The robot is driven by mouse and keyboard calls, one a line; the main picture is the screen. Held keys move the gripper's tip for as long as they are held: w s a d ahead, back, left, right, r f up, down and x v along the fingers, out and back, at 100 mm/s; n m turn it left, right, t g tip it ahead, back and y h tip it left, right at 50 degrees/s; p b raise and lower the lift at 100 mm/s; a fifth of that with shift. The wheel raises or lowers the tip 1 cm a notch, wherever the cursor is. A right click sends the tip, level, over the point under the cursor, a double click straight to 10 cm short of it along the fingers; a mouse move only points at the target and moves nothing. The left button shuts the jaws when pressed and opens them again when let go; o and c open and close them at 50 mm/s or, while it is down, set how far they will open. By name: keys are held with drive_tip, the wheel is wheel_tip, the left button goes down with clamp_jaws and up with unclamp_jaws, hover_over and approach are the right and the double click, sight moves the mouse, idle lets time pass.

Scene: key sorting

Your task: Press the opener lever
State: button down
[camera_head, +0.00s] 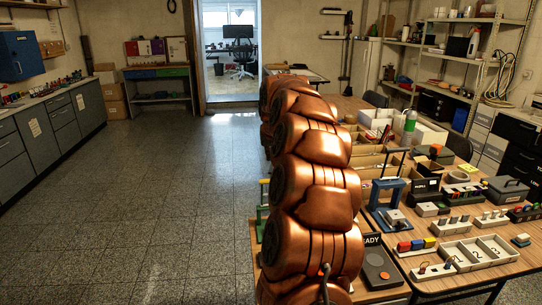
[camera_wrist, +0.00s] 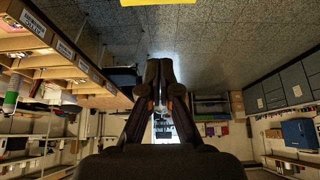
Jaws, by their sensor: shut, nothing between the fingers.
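I cannot single out the opener lever for certain in either view. In the head view a blue frame-shaped device (camera_head: 378,215) with a dark bar across its top stands on the table, just right of my arm. A green upright part (camera_head: 262,190) shows left of my arm, mostly hidden by it. My gripper (camera_wrist: 168,60) is shut and empty in the wrist view, which is upside down. It points over open floor, and no lever is between or touching its fingers. In the head view my arm hides the gripper. A yellow strip (camera_wrist: 158,2) shows at the wrist view's top edge.
A dark box with an orange button (camera_head: 383,274) sits near the table's front, beside a "READY" sign (camera_head: 373,239). A numbered white tray (camera_head: 478,252), colored blocks and key holders crowd the wooden table's right side. The tiled floor (camera_head: 170,200) to the left is clear.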

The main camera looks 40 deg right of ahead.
wheel_tip(320, 180, down, 7)
drive_tip(key=p, duration=0.1)
drive_tip(key=shift+p, duration=0.35)
idle(0.6)
drive_tip(key=shift+s+f, duration=0.15)
